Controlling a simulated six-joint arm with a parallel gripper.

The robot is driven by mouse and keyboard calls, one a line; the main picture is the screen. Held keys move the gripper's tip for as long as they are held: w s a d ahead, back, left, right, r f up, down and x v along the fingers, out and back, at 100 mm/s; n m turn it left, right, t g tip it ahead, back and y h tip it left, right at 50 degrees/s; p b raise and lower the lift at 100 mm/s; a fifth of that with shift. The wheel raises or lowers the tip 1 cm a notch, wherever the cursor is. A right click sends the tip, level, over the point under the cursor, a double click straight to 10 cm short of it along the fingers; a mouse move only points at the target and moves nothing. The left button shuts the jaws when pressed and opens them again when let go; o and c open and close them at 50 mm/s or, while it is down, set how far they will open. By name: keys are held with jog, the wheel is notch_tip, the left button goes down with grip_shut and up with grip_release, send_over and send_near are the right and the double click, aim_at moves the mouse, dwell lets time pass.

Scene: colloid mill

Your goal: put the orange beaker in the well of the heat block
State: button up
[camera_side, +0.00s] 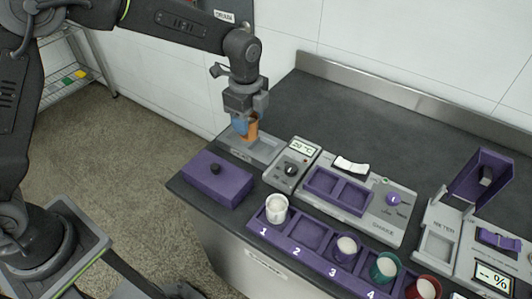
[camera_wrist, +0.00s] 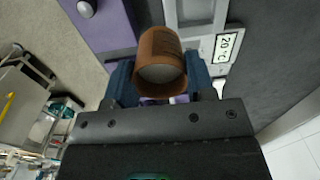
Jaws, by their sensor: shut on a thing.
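The orange beaker (camera_side: 251,131) is held upright or nearly so between the blue fingers of my gripper (camera_side: 243,124), over the left part of the heat block. In the wrist view the beaker (camera_wrist: 160,50) sits between the two fingers of my gripper (camera_wrist: 160,82), with something pale inside it. The grey heat block (camera_side: 266,150) stands at the left end of the bench, with a dial and a 20 °C display. The beaker and fingers partly cover the block, and I cannot see the well clearly or tell whether the beaker touches it.
A purple lidded box (camera_side: 216,178) stands in front of the block. A purple numbered rack (camera_side: 282,236) holds white, purple, green and red cups. The bench behind is clear.

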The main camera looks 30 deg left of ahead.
jog(key=w+a, duration=0.3)
jog(key=a, duration=0.8)
jog(key=w+d+f, duration=0.1)
jog(key=d+f, duration=0.1)
jog(key=d, duration=0.1)
jog(key=d+f, duration=0.2)
jog(key=d, duration=0.2)
jog(key=w+d+f, duration=0.1)
jog(key=d+f, duration=0.1)
jog(key=d, duration=0.2)
jog(key=shift+w+f, duration=0.2)
jog(key=shift+w, duration=0.15)
jog(key=shift+d+f, duration=0.1)
jog(key=shift+f, duration=1.95)
jog(key=shift+f, duration=0.15)
jog(key=o, duration=0.9)
notch_tip(320, 180, up, 13)
jog(key=shift+f, duration=0.2)
